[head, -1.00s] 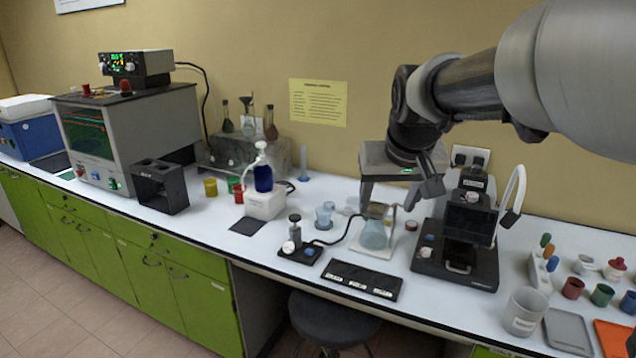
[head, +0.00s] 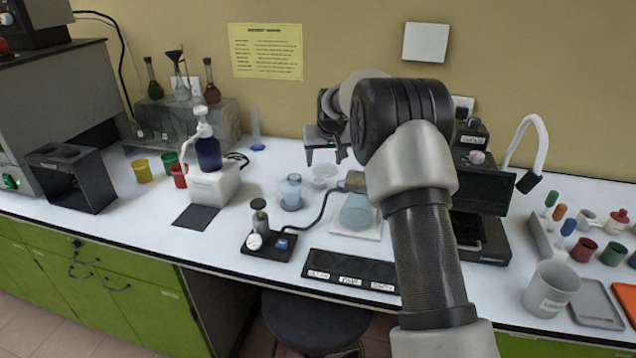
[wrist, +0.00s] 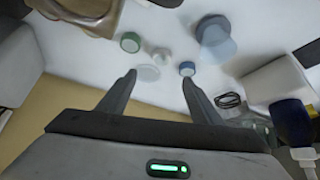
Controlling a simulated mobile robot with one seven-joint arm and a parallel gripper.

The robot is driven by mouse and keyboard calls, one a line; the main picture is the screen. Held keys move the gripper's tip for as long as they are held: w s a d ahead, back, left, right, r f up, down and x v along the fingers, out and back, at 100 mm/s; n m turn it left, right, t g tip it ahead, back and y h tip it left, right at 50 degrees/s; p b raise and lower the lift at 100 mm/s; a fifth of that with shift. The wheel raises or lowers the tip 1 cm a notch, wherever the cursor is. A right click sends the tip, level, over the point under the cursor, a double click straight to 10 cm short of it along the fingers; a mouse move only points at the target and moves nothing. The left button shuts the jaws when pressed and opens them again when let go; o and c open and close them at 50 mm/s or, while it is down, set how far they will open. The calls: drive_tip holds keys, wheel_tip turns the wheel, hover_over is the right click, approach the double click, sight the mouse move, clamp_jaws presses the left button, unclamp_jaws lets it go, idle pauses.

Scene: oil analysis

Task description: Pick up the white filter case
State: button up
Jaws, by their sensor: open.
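Small round cases lie on the white bench in the wrist view. One is white (wrist: 162,55), which looks like the white filter case, between a green one (wrist: 130,42) and a blue one (wrist: 187,68). A paler flat disc (wrist: 147,73) lies close to the fingertips. My gripper (wrist: 158,80) is open and empty, with its fingers pointing toward this group. In the head view my gripper (head: 326,153) is above the back of the bench, near clear dishes (head: 323,171). The cases cannot be told apart there. Contact with the bench is not visible.
A bluish beaker (head: 291,192) stands just in front of the gripper area, also in the wrist view (wrist: 214,38). A flask (head: 356,212) on a white plate is near my arm. A blue bottle (head: 207,150) stands on a white box (head: 214,184) to the left.

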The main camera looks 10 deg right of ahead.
sight(319, 180)
drive_tip(key=x, duration=1.4)
drive_tip(key=shift+a, duration=0.2)
drive_tip(key=c, duration=1.1)
